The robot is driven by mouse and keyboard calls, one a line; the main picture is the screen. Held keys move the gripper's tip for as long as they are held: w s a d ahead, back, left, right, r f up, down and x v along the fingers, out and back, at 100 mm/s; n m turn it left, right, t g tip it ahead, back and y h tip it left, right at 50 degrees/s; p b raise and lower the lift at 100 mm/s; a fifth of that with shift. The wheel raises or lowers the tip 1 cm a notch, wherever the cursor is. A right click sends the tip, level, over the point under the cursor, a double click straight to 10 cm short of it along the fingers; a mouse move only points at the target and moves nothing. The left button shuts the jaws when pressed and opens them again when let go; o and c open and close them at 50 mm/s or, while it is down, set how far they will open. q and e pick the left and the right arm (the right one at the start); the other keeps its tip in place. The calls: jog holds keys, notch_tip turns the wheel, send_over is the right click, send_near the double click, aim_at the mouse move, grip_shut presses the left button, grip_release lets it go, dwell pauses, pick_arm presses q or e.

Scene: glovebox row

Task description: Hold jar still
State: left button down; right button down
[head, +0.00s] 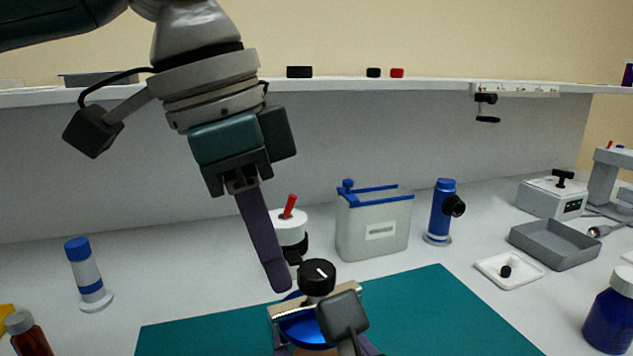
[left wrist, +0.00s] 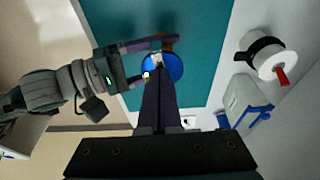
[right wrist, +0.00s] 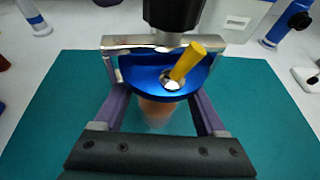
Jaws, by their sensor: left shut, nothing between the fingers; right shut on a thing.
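The jar has a wide blue top (right wrist: 140,78) and a pale, orange-tinted body (right wrist: 157,112) below it, upright over the teal mat. A silver bar (right wrist: 130,42) crosses the back of the top, with a black knob (head: 317,277) above it. A yellow peg (right wrist: 188,62) leans over a silver spot on the top. My right gripper (right wrist: 157,95) is shut on the jar, one purple finger on each side. My left gripper (head: 279,288) is shut and empty, its fingertips pointing down just left of the knob; it covers part of the top in the left wrist view.
The teal mat (head: 430,305) is mostly clear. Behind it stand a white container with a red stick (head: 290,228), a blue-rimmed box (head: 370,235) and a blue cylinder (head: 441,210). A grey tray (head: 555,245) and a dark blue bottle (head: 610,318) are at the right.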

pick_arm(q)
jog(key=shift+w+d, duration=0.2)
jog(key=shift+d, duration=0.3)
dwell(0.7)
jog(key=shift+w, duration=0.2)
dwell(0.4)
jog(key=shift+a, duration=0.1)
jog(key=shift+s+a+r, duration=0.1)
jog(key=shift+s+a, duration=0.05)
jog(key=shift+a, duration=0.1)
jog(key=v, duration=0.4)
jog(key=d+v, duration=0.1)
jog(key=shift+r, duration=0.5)
jog(key=c, duration=1.6)
grip_release()
